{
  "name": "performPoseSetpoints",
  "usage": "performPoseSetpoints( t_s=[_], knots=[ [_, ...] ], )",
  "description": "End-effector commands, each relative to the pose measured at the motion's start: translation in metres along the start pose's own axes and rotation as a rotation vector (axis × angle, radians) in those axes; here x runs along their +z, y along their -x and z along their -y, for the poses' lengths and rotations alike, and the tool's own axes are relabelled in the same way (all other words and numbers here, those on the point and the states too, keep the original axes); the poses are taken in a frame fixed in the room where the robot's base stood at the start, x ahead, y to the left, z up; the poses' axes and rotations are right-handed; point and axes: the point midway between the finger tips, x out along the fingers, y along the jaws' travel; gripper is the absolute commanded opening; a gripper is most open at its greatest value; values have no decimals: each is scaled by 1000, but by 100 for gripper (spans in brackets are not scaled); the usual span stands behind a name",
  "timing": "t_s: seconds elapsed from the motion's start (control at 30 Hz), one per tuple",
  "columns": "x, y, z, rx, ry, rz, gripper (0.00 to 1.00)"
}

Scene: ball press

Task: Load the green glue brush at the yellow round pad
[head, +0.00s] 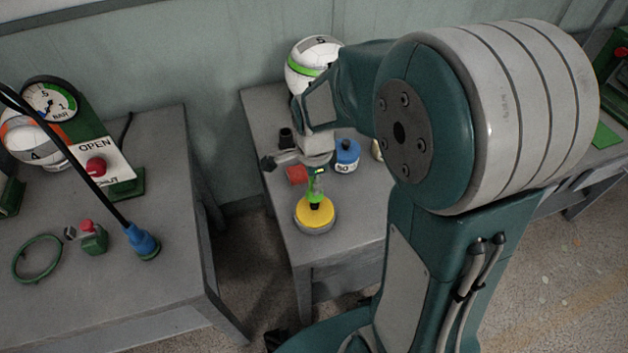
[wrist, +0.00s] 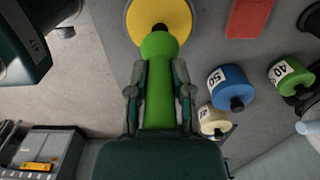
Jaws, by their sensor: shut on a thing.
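The green glue brush (wrist: 158,60) is gripped between the two fingers of my gripper (wrist: 160,95) in the wrist view, its dark tip pointing away from the gripper. In the head view the brush (head: 316,187) hangs roughly upright, tip down, over the yellow round pad (head: 327,217). The pad (wrist: 178,14) also shows at the top of the wrist view, with the dark tip in front of it. I cannot tell whether the tip touches the pad or is just above it. My arm hides part of the gripper in the head view.
Near the pad are a red block (head: 297,175), a blue bottle marked 50 (wrist: 228,88), a green bottle marked 40 (wrist: 288,74) and a cream bottle (wrist: 213,120). A white ball (head: 305,75) stands behind. A floor gap separates the left table (head: 160,290).

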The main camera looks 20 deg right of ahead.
Motion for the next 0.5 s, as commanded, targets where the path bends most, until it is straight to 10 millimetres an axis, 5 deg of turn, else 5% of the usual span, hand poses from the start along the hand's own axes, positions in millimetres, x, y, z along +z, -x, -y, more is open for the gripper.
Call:
performPoseSetpoints(
  t_s=[0.5],
  knots=[
    [0,-5,0,1,0,0,0]
  ],
)
